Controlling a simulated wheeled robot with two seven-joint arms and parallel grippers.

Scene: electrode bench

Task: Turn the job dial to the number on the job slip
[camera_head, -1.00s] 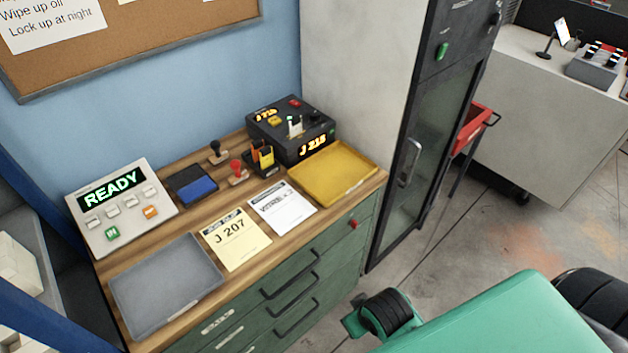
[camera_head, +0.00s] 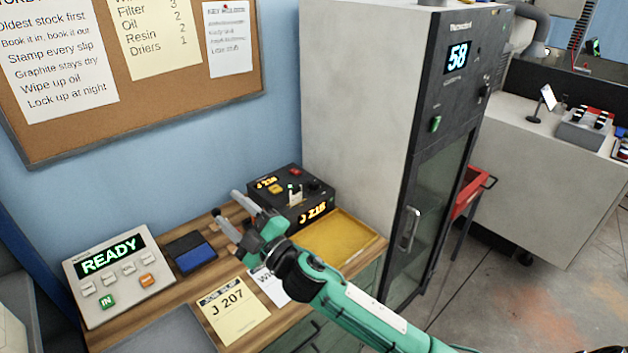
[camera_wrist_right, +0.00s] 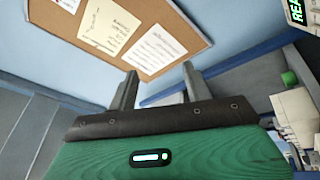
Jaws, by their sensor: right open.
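The job slip (camera_head: 236,312) is a yellow sheet reading J 207, lying on the wooden bench top. The black job box (camera_head: 318,190) stands at the back of the bench, with orange lit digits that look like J 215 on its front. Its top carries a red button, an orange button and a dark knob (camera_head: 314,186), which may be the dial. My right gripper (camera_head: 226,208) is open and empty, above the bench just left of the box, hiding the stamps' area. The right wrist view shows its two fingers (camera_wrist_right: 159,90) apart, facing the wall. My left gripper is not visible.
A READY console (camera_head: 115,272) stands at left, beside a blue ink pad (camera_head: 192,252). A yellow tray (camera_head: 345,240) lies right of my gripper, and a grey tray (camera_head: 165,335) at front left. A tall cabinet (camera_head: 425,150) borders the bench on the right.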

